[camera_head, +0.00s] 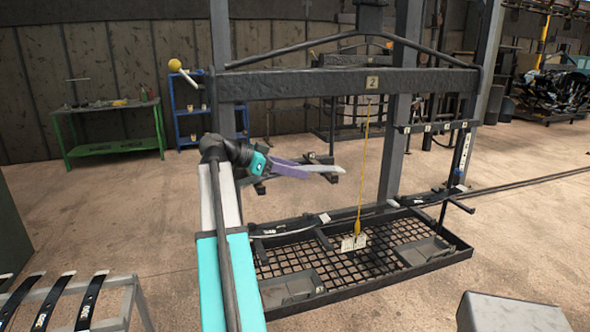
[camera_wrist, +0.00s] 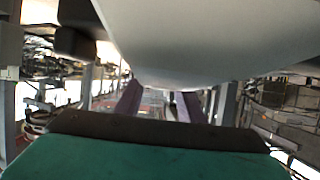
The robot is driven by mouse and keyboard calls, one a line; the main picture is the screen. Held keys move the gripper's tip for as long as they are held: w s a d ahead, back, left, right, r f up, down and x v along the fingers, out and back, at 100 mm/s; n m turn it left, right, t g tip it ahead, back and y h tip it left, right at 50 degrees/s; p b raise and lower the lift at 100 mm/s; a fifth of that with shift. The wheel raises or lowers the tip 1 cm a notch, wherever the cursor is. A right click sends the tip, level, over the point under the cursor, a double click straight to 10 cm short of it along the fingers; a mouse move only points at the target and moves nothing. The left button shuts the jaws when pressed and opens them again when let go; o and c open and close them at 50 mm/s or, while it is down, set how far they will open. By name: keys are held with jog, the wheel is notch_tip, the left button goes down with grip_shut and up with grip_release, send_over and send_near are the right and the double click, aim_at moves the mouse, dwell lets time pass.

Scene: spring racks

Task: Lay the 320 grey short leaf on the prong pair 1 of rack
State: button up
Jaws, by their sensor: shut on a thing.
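My gripper (camera_head: 303,171), with purple fingers, is at the middle of the head view, at the end of my outstretched arm. It is shut on a light grey leaf (camera_head: 327,169), which sticks out to the right of the fingers. In the wrist view the grey leaf (camera_wrist: 215,40) fills the upper middle, in front of the purple fingers (camera_wrist: 158,105). The leaf is held in the air, in front of a dark steel frame (camera_head: 300,85) with a "2" tag. A dark bar with small white tags (camera_head: 432,128) is at the right; its numbers are too small to read.
A black mesh tray (camera_head: 370,262) lies on the floor below, with a yellow cord hanging over it. Several dark labelled leaves (camera_head: 45,305) lie on a stand at the lower left. A grey block (camera_head: 512,312) is at the lower right. A green table (camera_head: 110,140) stands behind.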

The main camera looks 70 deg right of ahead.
jog(key=shift+f, duration=0.15)
jog(key=o, duration=1.3)
jog(key=shift+f, duration=0.1)
jog(key=shift+w+a, duration=0.1)
notch_tip(320, 180, up, 5)
jog(key=b, duration=0.3)
send_over(252, 179)
jog(key=shift+s, duration=0.35)
jog(key=shift+w+a+r, duration=0.1)
jog(key=shift+w+r, duration=0.1)
jog(key=shift+w, duration=0.1)
jog(key=shift+r, duration=0.1)
